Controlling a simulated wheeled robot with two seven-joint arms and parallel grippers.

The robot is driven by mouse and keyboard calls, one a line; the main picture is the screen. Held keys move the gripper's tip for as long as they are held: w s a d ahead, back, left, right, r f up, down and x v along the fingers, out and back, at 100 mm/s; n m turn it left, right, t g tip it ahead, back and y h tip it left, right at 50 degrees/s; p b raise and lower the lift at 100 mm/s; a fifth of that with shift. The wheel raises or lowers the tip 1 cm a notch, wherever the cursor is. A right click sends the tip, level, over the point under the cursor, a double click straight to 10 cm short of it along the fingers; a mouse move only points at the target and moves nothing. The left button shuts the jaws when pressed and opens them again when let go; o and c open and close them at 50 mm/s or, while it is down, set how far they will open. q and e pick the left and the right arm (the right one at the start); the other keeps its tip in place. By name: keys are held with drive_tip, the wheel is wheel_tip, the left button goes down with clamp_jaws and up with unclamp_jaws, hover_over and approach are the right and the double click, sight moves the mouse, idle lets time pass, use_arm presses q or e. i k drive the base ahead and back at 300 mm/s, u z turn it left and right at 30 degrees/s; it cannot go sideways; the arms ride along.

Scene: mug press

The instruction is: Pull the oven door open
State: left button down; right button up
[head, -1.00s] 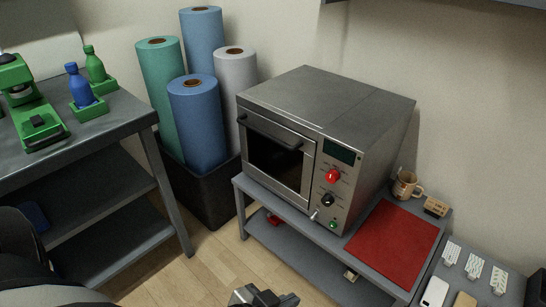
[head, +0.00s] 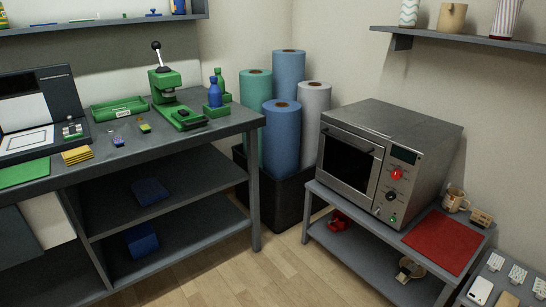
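The steel oven (head: 415,132) stands on a grey bench right of centre, its front facing the lower left. Its door (head: 345,190) has a dark window and a bar handle along the top. The door looks shut against the oven front. A dark display, a red knob (head: 397,174) and a black knob sit on the panel right of the door. Neither of my grippers is in view.
A red mat (head: 442,241) and a mug (head: 455,199) are on the oven's bench (head: 327,200). Rolls in a black bin (head: 284,201) stand left of the oven. A grey workbench (head: 190,141) fills the left. Wooden floor (head: 262,277) is clear in front.

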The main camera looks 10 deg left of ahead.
sight(346, 160)
drive_tip(key=u, duration=1)
drive_tip(key=i, duration=1.6)
drive_tip(key=z, duration=1.05)
drive_tip(key=i, duration=0.65)
drive_tip(key=z, duration=0.7)
